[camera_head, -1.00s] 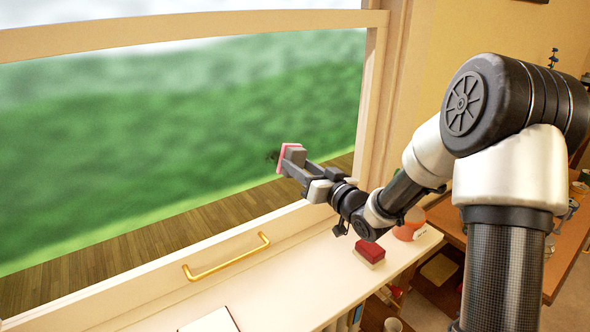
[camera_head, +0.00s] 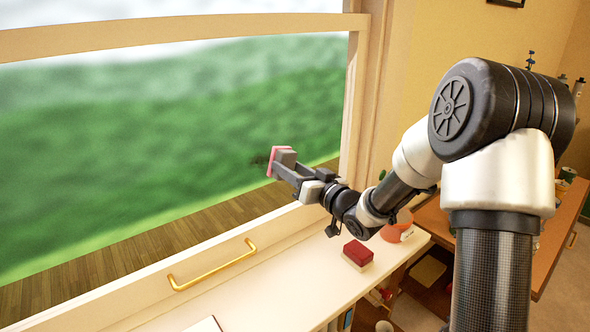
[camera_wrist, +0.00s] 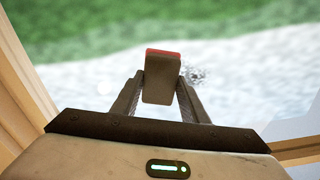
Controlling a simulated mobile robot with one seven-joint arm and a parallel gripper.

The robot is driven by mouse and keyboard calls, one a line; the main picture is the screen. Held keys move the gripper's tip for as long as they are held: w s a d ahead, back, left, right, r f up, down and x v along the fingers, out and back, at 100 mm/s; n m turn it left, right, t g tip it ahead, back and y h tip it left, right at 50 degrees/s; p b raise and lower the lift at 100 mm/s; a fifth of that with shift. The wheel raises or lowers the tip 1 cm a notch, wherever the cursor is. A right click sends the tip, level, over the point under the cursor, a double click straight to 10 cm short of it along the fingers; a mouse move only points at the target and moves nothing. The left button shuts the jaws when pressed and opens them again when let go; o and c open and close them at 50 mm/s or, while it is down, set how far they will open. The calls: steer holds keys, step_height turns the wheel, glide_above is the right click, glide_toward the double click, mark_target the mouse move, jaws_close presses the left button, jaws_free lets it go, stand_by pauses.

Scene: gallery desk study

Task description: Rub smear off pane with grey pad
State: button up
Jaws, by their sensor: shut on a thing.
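The pane (camera_head: 150,130) is a large window with blurred green and white behind it. A small dark smear (camera_head: 258,160) shows on the pane just left of the pad; in the wrist view the smear (camera_wrist: 195,74) lies right of the pad. I cannot tell whether the pad touches the pane.
A cream frame with a brass handle (camera_head: 212,266) runs below the pane. On the white sill stand a red block with a pale base (camera_head: 357,253) and an orange round object (camera_head: 398,226). A wooden desk (camera_head: 567,225) is at the right. The sill's middle is mostly clear.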

steer(key=shift+s+a+b, duration=0.6)
steer(key=shift+s+a, duration=0.2)
steer(key=shift+a, duration=0.5)
steer(key=shift+s+a+b, duration=0.65)
steer(key=shift+s+a, duration=0.2)
steer(key=shift+a, duration=0.4)
steer(key=shift+s+a+b, duration=0.6)
steer(key=shift+s+a, duration=0.2)
steer(key=shift+a, duration=0.5)
steer(key=shift+w+d+p, duration=0.15)
steer(key=shift+w+d, duration=0.9)
steer(key=shift+d, duration=0.55)
steer(key=shift+w+d+p, duration=0.15)
steer(key=shift+w+d, duration=0.85)
steer(key=shift+d, duration=0.55)
steer(key=shift+w+d+p, duration=0.15)
steer(key=shift+w+d, duration=0.9)
steer(key=shift+d, duration=0.55)
steer(key=shift+s+a+b, duration=0.6)
steer(key=shift+s+a, duration=0.3)
steer(key=shift+a, duration=0.45)
steer(key=shift+s+a+b, duration=0.65)
steer(key=shift+s+a, duration=0.2)
steer(key=shift+a, duration=0.5)
steer(key=shift+s+a+b, duration=0.6)
steer(key=shift+s+a, duration=0.3)
steer(key=shift+a, duration=0.45)
steer(key=shift+s+a, duration=0.45)
steer(key=shift+a, duration=0.25)
steer(key=v, duration=0.6)
